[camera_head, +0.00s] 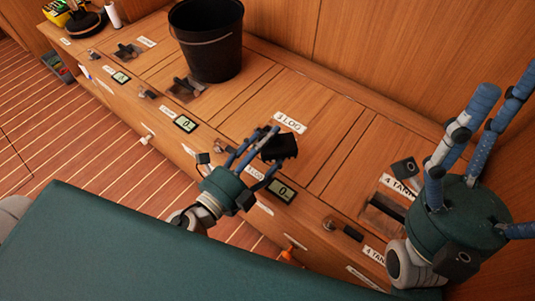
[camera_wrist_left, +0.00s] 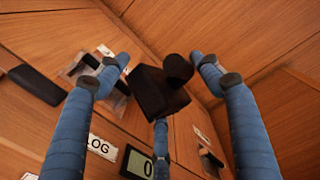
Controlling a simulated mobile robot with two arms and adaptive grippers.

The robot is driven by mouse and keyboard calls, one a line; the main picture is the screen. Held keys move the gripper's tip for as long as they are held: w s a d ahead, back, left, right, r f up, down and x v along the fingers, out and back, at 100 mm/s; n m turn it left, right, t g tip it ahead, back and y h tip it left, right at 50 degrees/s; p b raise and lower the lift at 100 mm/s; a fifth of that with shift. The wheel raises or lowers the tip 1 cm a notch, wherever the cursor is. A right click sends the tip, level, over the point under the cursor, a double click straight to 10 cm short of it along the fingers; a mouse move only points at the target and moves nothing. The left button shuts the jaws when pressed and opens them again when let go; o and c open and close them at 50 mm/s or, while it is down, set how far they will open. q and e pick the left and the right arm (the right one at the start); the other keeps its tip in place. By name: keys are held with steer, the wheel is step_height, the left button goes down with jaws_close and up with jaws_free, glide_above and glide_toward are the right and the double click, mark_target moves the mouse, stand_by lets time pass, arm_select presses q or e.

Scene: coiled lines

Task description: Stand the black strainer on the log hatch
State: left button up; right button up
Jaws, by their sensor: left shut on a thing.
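The black strainer (camera_head: 279,147) is a small dark block. It is held in the fingers of my left gripper (camera_head: 262,142), in front of the log hatch (camera_head: 318,143) with its "3 LOG" label (camera_head: 290,122). In the left wrist view the strainer (camera_wrist_left: 158,92) sits between the blue fingers, with a round dark part at its upper right. Whether it touches the wood cannot be told. My right gripper (camera_head: 497,115) is at the right, raised, its blue fingers spread and empty.
A black bucket (camera_head: 208,45) stands on the bench top to the left of the log hatch. The tank hatch with its "4 TANK" label (camera_head: 398,186) is to the right. A small display (camera_head: 281,191) is on the bench front. A green padded surface (camera_head: 120,245) fills the foreground.

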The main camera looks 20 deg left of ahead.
arm_select(q)
steer(key=shift+f+b, duration=1.7)
steer(key=shift+f, duration=0.55)
steer(key=o, duration=1.3)
steer(key=shift+o, duration=0.2)
steer(key=shift+r, duration=0.1)
